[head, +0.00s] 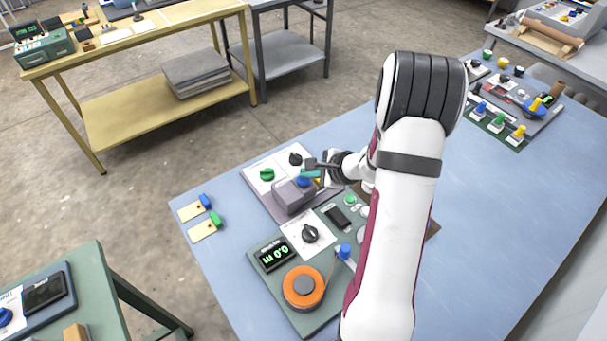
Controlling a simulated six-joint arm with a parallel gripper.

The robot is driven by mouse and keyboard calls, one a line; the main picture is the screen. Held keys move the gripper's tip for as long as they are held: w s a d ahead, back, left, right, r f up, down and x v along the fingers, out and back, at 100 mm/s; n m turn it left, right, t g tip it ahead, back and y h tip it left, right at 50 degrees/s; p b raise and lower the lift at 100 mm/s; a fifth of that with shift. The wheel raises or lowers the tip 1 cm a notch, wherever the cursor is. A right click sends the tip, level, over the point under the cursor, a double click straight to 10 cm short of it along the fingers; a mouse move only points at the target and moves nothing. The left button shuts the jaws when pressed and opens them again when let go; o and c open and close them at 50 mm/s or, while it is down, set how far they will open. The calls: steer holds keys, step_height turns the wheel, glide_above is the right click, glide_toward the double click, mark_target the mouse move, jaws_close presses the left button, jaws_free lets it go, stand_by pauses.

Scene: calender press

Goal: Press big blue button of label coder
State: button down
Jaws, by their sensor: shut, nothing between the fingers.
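A big blue button (303,182) shows at the top of a grey block (293,196) on a grey panel in the middle of the blue table. I take this block for the label coder, but no label is readable. My gripper (311,168) is shut and empty, right at the button from above and partly covering it. I cannot tell whether the fingertips touch the button. My white arm reaches in from the lower right and hides part of the table.
A green knob (267,174) and a black knob (295,159) sit behind the block. In front is a green panel with a display (273,253), an orange roll (303,287) and a smaller blue knob (345,251). Two tagged pieces (204,231) lie left.

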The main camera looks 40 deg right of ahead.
mark_target(308, 180)
steer(key=shift+r, duration=1.2)
step_height(308, 180, up, 5)
stand_by(0.7)
